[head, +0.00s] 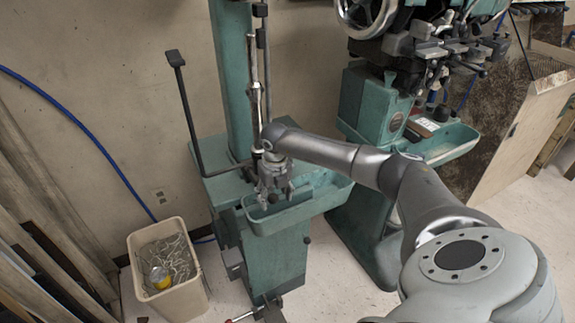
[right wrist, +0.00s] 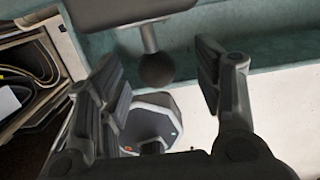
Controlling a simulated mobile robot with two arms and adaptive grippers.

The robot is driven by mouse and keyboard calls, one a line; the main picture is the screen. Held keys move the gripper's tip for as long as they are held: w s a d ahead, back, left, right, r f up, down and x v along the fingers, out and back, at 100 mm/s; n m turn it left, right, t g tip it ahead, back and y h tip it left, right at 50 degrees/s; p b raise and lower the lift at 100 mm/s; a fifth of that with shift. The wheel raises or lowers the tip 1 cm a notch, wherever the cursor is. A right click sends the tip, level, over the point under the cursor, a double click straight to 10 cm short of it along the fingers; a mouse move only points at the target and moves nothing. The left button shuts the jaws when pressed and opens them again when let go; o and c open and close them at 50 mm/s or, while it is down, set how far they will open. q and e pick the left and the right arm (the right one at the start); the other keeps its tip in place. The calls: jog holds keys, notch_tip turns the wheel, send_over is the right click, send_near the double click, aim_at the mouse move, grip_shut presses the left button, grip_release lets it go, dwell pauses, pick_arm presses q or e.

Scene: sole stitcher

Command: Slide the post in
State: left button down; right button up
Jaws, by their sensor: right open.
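A short post (right wrist: 150,38) with a dark ball (right wrist: 157,70) on its end juts from a dark grey block (right wrist: 130,12) in the right wrist view. My right gripper (head: 275,198) is open, with its fingers pointing down over the green machine's tray (head: 300,212) in the head view. In the right wrist view, its fingers (right wrist: 160,85) stand either side of the ball, with a gap to each. I cannot tell whether the ball lies at fingertip depth. The post cannot be made out surely in the head view. My left gripper is not in view.
The machine's green column (head: 232,75) and a metal rod (head: 254,85) rise behind the gripper. A bent lever (head: 186,105) stands left. A bin of wire scraps (head: 168,265) sits on the floor. A second green machine (head: 372,105) stands right.

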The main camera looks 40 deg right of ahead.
jog(key=r+p, duration=0.1)
jog(key=r, duration=0.1)
jog(key=r+p, duration=0.1)
jog(key=p, duration=0.1)
jog(key=s+a+r+p, duration=0.1)
jog(key=r, duration=0.1)
jog(key=shift+r+p, duration=0.3)
jog(key=shift+p, duration=0.05)
jog(key=shift+s+d+r+p, duration=0.1)
jog(key=shift+s+r+p, duration=0.15)
jog(key=shift+r+p, duration=0.3)
